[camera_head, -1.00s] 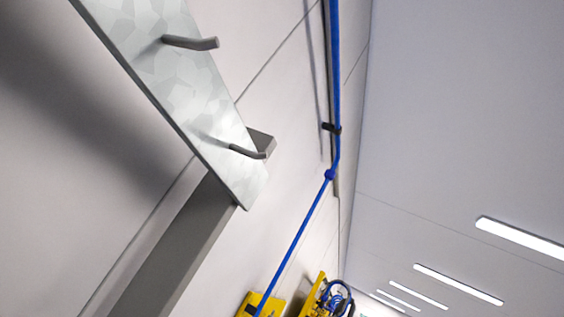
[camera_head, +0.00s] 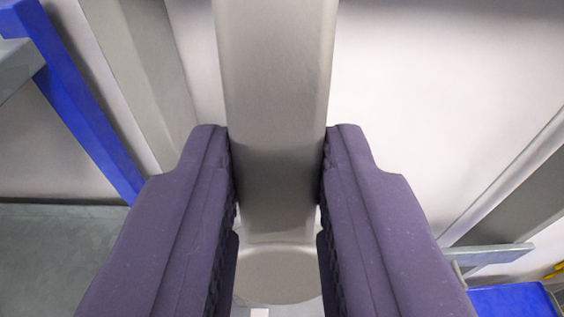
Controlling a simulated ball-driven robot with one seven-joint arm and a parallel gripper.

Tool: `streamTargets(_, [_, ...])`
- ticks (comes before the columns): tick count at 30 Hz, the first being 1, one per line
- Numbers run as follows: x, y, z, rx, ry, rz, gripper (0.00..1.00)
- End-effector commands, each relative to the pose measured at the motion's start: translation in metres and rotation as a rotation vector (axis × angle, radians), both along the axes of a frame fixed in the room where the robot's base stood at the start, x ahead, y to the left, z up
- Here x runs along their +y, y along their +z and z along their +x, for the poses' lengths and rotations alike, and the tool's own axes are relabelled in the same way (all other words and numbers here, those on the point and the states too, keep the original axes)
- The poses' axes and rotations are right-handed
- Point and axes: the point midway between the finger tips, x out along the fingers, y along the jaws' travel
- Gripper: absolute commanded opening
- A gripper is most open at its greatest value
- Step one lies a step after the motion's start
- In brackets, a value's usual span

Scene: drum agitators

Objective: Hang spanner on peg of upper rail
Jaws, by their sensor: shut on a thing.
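My gripper (camera_head: 279,165) shows as two dark purple padded fingers, one on each side of a broad grey metal bar. The bar is the handle of the spanner (camera_head: 275,70), and the fingers are shut on it. The handle runs from the top edge of the picture down between the pads. A rounded pale grey shape lies below it; I cannot tell whether it belongs to the spanner. The spanner's far end is out of the picture. The upper rail and its pegs cannot be made out for certain in this view.
A blue post (camera_head: 85,120) and a grey ledge stand at left. A short grey metal strip (camera_head: 490,254) is at lower right, above a blue surface (camera_head: 512,300). Pale wall (camera_head: 440,100) lies behind, with grey uprights.

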Motion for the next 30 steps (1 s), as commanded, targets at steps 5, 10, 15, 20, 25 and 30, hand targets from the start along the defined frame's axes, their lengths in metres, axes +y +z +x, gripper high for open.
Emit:
streamTargets(5, [0.000, 0.001, 0.013, 0.000, 0.000, 0.000, 0.00])
streamTargets(10, [0.000, 0.000, 0.025, -0.001, 0.000, 0.001, 0.00])
streamTargets(15, [0.000, -0.001, 0.038, 0.000, 0.000, 0.001, 0.00])
streamTargets(20, [0.000, -0.002, 0.049, 0.000, 0.000, 0.000, 0.00])
streamTargets(25, [0.000, -0.002, 0.061, -0.001, 0.000, 0.001, 0.00])
streamTargets(30, [0.000, -0.007, 0.071, -0.001, 0.000, 0.001, 0.00])
